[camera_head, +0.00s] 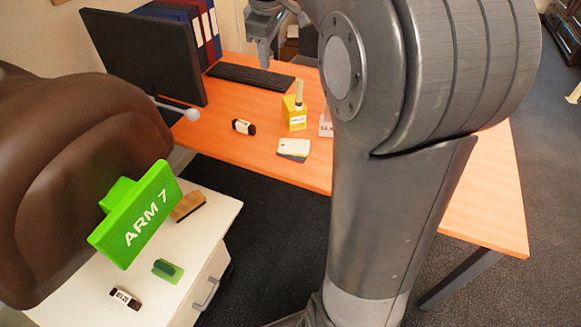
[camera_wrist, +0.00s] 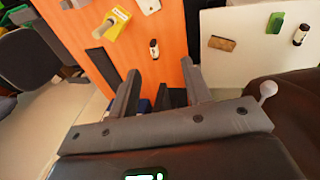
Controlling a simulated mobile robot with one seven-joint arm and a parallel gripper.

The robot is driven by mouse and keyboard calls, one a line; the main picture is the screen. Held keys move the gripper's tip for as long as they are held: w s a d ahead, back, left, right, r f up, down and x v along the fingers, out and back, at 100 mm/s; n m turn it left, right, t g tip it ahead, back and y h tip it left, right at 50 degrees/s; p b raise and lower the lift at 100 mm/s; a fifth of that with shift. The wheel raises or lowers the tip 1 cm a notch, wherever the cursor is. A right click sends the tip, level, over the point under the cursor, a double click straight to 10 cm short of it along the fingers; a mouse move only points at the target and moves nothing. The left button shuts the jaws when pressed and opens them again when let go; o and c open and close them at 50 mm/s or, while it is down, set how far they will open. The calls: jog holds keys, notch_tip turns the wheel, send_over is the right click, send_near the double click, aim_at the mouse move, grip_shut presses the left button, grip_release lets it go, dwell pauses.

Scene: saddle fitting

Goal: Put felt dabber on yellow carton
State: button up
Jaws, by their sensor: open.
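The yellow carton (camera_head: 294,117) stands on the orange desk and also shows in the wrist view (camera_wrist: 121,15). A narrow pale piece (camera_head: 299,92) stands upright at the carton's top and seems to touch it. It looks like the felt dabber, but it is too small to be sure. My gripper (camera_head: 264,55) is up and left of the carton in the head view, apart from it. In the wrist view its two fingers (camera_wrist: 160,70) are spread with nothing between them.
A black-and-white bottle (camera_head: 244,127), cards (camera_head: 293,147) and a keyboard (camera_head: 250,77) lie on the desk. A monitor (camera_head: 146,50) stands behind. A white cabinet (camera_head: 212,222) holds a brown block (camera_head: 188,206) and a green piece (camera_head: 167,271). The brown saddle (camera_head: 75,155) bulks at left.

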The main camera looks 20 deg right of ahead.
jog(key=s+a+f+m+t, duration=0.1)
jog(key=s+a+f+m, duration=0.2)
jog(key=s, duration=1)
jog(key=s+a+f+m+t+y, duration=0.1)
jog(key=s+f+m, duration=0.4)
jog(key=s, duration=0.9)
jog(key=shift+a+f+m+t, duration=0.3)
jog(key=shift+a+m+t, duration=0.2)
jog(key=shift+a+m, duration=0.45)
jog(key=shift+o, duration=0.6)
jog(key=shift+a+r, duration=0.1)
jog(key=shift+a, duration=0.05)
